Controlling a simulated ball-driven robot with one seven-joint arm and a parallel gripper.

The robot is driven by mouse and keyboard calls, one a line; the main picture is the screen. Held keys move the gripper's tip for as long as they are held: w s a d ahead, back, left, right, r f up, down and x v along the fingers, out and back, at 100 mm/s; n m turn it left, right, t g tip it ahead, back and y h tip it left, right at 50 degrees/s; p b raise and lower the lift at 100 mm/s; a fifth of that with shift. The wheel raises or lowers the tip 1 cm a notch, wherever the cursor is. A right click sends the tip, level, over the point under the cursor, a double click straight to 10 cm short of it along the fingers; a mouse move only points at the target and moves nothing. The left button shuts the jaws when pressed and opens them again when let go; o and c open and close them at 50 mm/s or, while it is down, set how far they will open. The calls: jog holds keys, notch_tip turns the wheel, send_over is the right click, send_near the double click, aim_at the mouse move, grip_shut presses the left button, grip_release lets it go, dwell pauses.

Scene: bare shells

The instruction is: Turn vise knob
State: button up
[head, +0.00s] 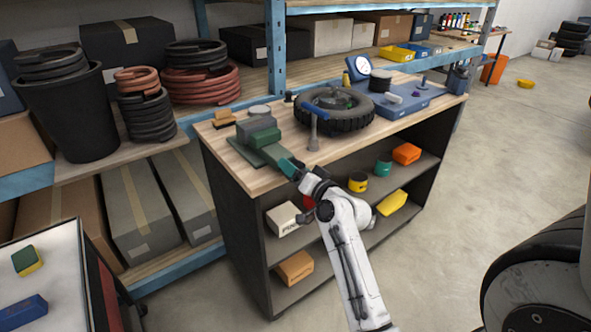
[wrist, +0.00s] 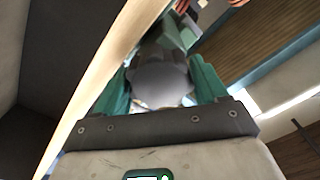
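The vise (head: 262,139), grey and green, is at the left end of the workbench top, with its front end toward me. My gripper (head: 289,168) is at that end, by the bench's front edge. In the wrist view, the grey, rounded vise knob (wrist: 161,82) lies between the two teal fingers of my gripper (wrist: 161,78). The fingers stand apart, one on each side of the knob, and it fills most of the gap. I cannot tell whether they press on it. The green vise body (wrist: 172,38) shows beyond. In the head view my gripper hides the knob.
The workbench top (head: 222,150) also holds a tire (head: 350,121) and a blue tray (head: 425,97) right of the vise. Its edge runs close beside my gripper. Shelves below hold boxes. A white-topped cart (head: 70,272) is at lower left. Open floor (head: 480,170) lies to the right.

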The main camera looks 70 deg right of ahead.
jog(key=shift+o, duration=1.4)
jog(key=b+v, duration=0.2)
jog(key=v, duration=0.8)
jog(key=shift+s+a, duration=0.2)
jog(key=shift+s, duration=0.15)
jog(key=shift+f+b, duration=0.1)
jog(key=shift+b, duration=0.2)
jog(key=shift+c, duration=0.2)
